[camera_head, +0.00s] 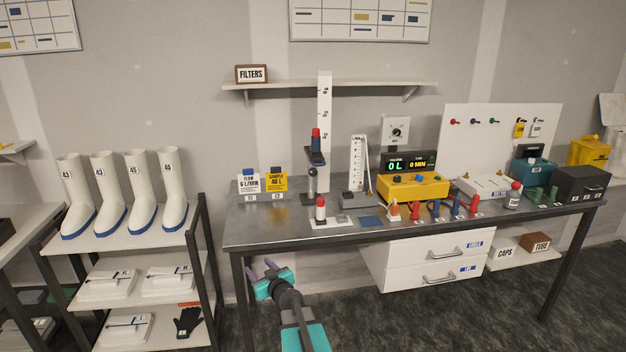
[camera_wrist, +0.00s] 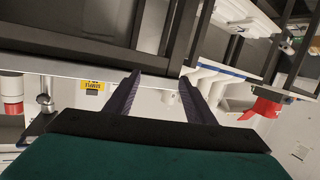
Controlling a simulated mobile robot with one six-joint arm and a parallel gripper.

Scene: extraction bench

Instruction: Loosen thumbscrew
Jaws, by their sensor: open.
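A tall white graduated column (camera_head: 325,105) stands at the back of the bench. A dark carriage (camera_head: 316,157) on it holds a red-and-blue cylinder (camera_head: 316,138). Below is a grey post with a rounded top (camera_head: 311,180). The thumbscrew is too small to tell apart for sure. My gripper (camera_head: 262,268) is low, in front of the bench's front edge at its left end, well away from the column. In the wrist view my gripper (camera_wrist: 159,76) has its two dark fingers apart with nothing between them.
The grey bench (camera_head: 250,236) carries a red-capped white bottle (camera_head: 321,212), a yellow console (camera_head: 413,187) and several coloured pieces along its front. A boot rack (camera_head: 125,243) stands left. White drawers (camera_head: 440,254) hang under the bench. Dark floor is free in front.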

